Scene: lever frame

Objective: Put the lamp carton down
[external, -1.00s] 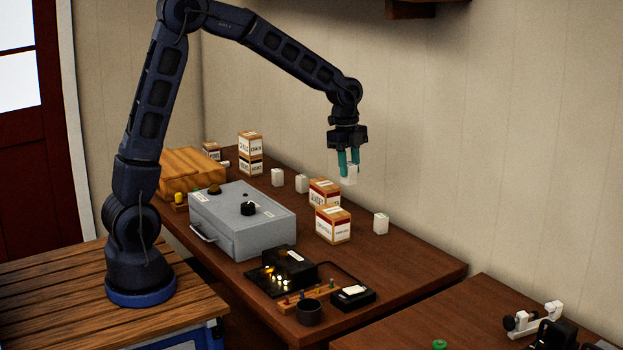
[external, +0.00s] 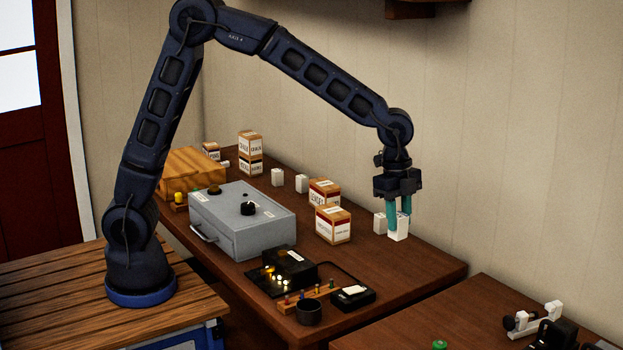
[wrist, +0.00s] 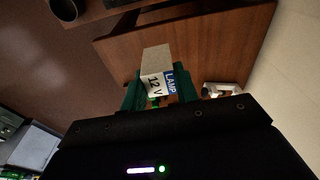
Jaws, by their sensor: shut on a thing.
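The lamp carton (external: 399,231) is a small white box between the teal fingers of my gripper (external: 399,218). In the wrist view the lamp carton (wrist: 155,62) shows a grey-beige side and a label reading "LAMP" and "12 V". My gripper (wrist: 160,90) is shut on it there, one finger on each side. The carton is upright, low over the right part of the brown table (external: 425,262). I cannot tell whether its base touches the table. A similar white carton (external: 379,223) stands just to its left, partly behind a finger.
Two larger labelled boxes, a front one (external: 333,225) and a rear one (external: 324,191), stand to the left. A grey metal case (external: 240,225) and a black device (external: 290,268) are nearer the front. The table's right end is clear.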

